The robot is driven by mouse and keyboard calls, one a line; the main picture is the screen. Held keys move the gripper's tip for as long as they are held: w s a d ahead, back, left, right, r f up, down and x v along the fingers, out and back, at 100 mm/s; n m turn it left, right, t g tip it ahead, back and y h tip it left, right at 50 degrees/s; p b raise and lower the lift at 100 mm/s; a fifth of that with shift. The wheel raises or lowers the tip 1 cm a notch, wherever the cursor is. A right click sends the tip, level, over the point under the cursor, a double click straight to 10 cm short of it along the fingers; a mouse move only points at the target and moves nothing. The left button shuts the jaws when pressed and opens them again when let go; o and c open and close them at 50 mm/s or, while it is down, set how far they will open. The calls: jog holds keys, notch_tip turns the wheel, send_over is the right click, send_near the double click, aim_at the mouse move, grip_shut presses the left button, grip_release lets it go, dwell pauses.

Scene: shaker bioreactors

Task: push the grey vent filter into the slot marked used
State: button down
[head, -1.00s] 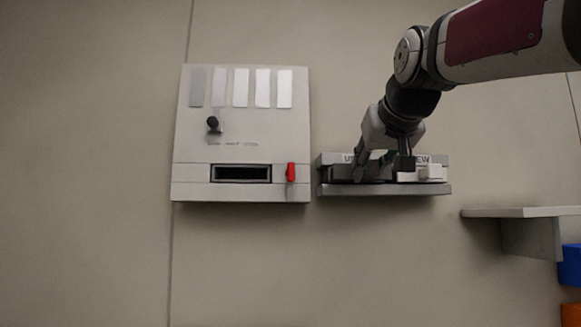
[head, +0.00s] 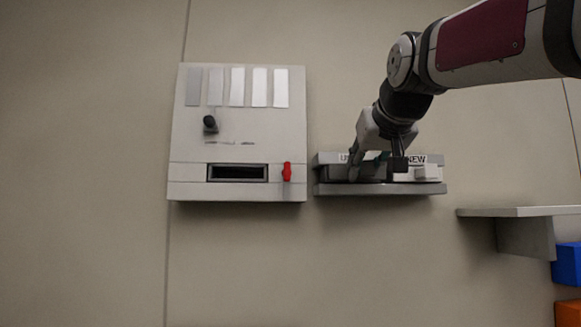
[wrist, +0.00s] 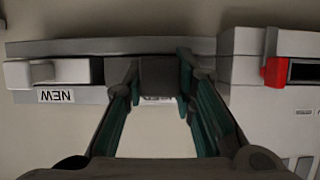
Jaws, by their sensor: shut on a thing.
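The grey vent filter (wrist: 163,77) is between the two fingers of my gripper (wrist: 160,72) in the wrist view. My gripper is shut on it, in front of the left half of the holder (head: 420,189). The used label (head: 344,157) is partly covered by my gripper in the head view. In the wrist view the picture is upside down and the label behind the filter is mostly hidden. How deep the filter sits in the used slot cannot be told. A white filter (head: 428,173) sits in the slot marked new (wrist: 57,96).
A pale panel (head: 237,130) with a dark slot and a red handle (head: 287,172) is close on the left of the holder. A shelf (head: 510,212) sticks out at the lower right, with blue (head: 567,264) and orange (head: 568,314) bins below. The wall beneath the holder is clear.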

jog(key=shift+w+p, duration=0.5)
jog(key=shift+w, duration=1.15)
dwell(1.7)
jog(key=c, duration=1.2)
grip_release()
jog(key=shift+c, duration=0.2)
jog(key=shift+s, duration=0.15)
jog(key=v, duration=1.1)
jog(key=shift+s+r, duration=0.25)
jog(key=shift+s, duration=0.1)
